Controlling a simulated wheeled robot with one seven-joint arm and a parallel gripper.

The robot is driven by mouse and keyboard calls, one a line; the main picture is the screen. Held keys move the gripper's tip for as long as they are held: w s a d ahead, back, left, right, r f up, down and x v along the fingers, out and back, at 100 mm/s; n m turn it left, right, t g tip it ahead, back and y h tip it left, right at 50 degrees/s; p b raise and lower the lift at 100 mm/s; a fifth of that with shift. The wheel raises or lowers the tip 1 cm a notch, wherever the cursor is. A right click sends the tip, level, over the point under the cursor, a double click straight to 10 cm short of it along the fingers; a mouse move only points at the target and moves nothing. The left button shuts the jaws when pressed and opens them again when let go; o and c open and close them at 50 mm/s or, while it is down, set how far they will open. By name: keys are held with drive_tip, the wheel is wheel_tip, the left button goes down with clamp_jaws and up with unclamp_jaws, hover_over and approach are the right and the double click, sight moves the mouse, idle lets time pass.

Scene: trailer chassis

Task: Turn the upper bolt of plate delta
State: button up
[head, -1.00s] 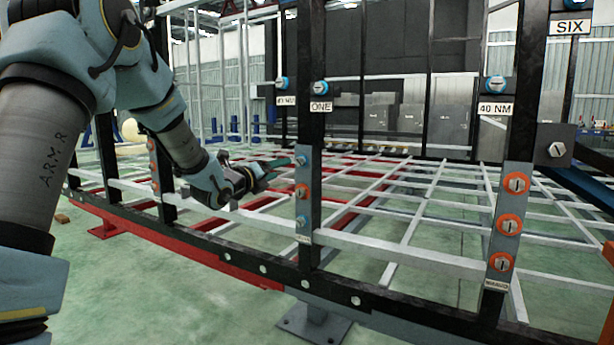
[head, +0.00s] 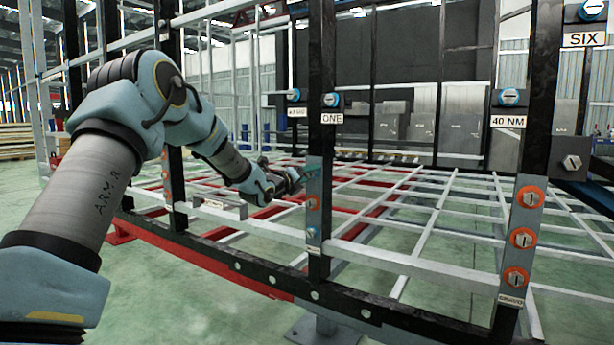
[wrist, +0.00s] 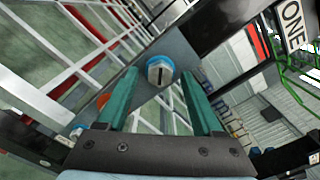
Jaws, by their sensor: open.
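The middle grey plate (head: 314,218) on a black post carries an upper bolt, an orange-collared bolt (head: 312,203) and a lower blue-collared bolt (head: 312,232). Its label is too small to read. My gripper (head: 303,172) is at the plate's upper end and hides much of the upper bolt in the head view. In the wrist view the upper bolt (wrist: 160,71) has a blue collar and a slotted silver head. It lies between the tips of my gripper's open teal fingers (wrist: 159,80). I cannot tell whether they touch it.
Another grey plate (head: 522,240) with several orange-collared bolts is on the right post. Blue-collared bolts sit above the labels ONE (head: 332,118), 40 NM (head: 507,121) and SIX (head: 584,39). Black posts and pale chassis bars (head: 400,262) surround my arm.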

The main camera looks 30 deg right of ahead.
clamp_jaws()
idle(0.4)
drive_tip(key=shift+n, duration=0.4)
drive_tip(key=n+b, duration=0.1)
drive_tip(key=n, duration=0.1)
drive_tip(key=shift+n+b, duration=0.35)
drive_tip(key=shift+n, duration=0.05)
drive_tip(key=n+p, duration=0.3)
drive_tip(key=n, duration=0.8)
drive_tip(key=n+p, duration=0.3)
drive_tip(key=n, duration=0.8)
drive_tip(key=n+p, duration=0.3)
drive_tip(key=n, duration=0.8)
drive_tip(key=shift+w+r, duration=0.15)
drive_tip(key=shift+r, duration=0.1)
drive_tip(key=shift+n, duration=0.3)
